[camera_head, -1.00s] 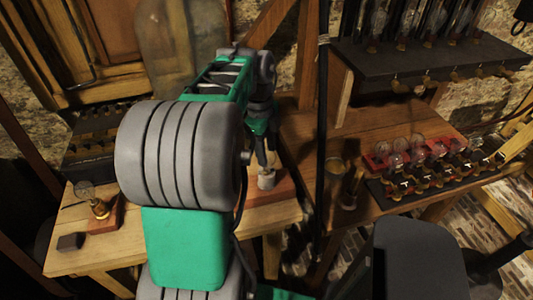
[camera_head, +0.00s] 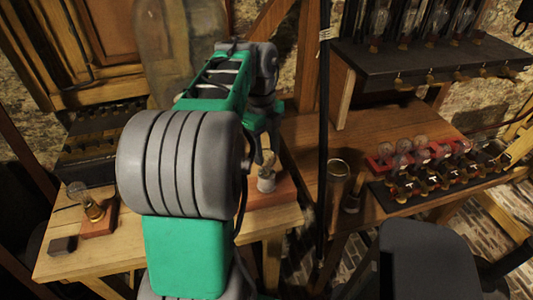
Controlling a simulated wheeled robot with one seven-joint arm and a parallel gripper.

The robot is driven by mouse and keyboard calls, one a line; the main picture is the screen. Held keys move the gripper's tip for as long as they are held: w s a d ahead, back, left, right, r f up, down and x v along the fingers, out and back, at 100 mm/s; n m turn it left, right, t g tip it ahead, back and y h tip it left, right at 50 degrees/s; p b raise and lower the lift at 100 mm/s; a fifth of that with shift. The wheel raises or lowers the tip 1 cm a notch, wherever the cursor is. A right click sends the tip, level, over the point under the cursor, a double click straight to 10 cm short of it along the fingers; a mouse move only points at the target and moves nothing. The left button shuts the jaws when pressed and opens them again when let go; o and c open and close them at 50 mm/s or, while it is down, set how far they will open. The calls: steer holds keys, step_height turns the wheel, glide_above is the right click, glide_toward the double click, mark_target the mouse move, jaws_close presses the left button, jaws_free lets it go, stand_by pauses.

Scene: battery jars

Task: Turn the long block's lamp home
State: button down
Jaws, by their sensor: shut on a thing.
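The long block (camera_head: 284,191) is a reddish-brown wooden block on the light wooden table, partly hidden behind my arm. Its lamp stands upright on it, with a pale, short base (camera_head: 266,184) showing below my gripper. My gripper (camera_head: 266,163) comes down from above and is shut on the lamp's upper part. The fingers and glass are small and partly covered, so how far the lamp is seated cannot be told. A second lamp (camera_head: 93,208) with a clear bulb and brass base stands on a smaller reddish block (camera_head: 99,222) at the left.
A small dark block (camera_head: 62,245) lies at the table's front left. A dark slotted rack (camera_head: 85,165) stands behind it. A shelf holds tall jars.

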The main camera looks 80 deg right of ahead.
steer(key=shift+f+m+b, duration=0.15)
steer(key=shift+m+b, duration=1)
steer(key=shift+m, duration=0.65)
steer(key=shift+m+y+b, duration=0.3)
steer(key=shift+m+b, duration=0.3)
steer(key=shift+b, duration=0.1)
steer(key=shift+m+t+b, duration=0.3)
steer(key=shift+m+b, duration=0.15)
steer(key=shift+m, duration=1.75)
steer(key=c, duration=0.6)
jaws_free()
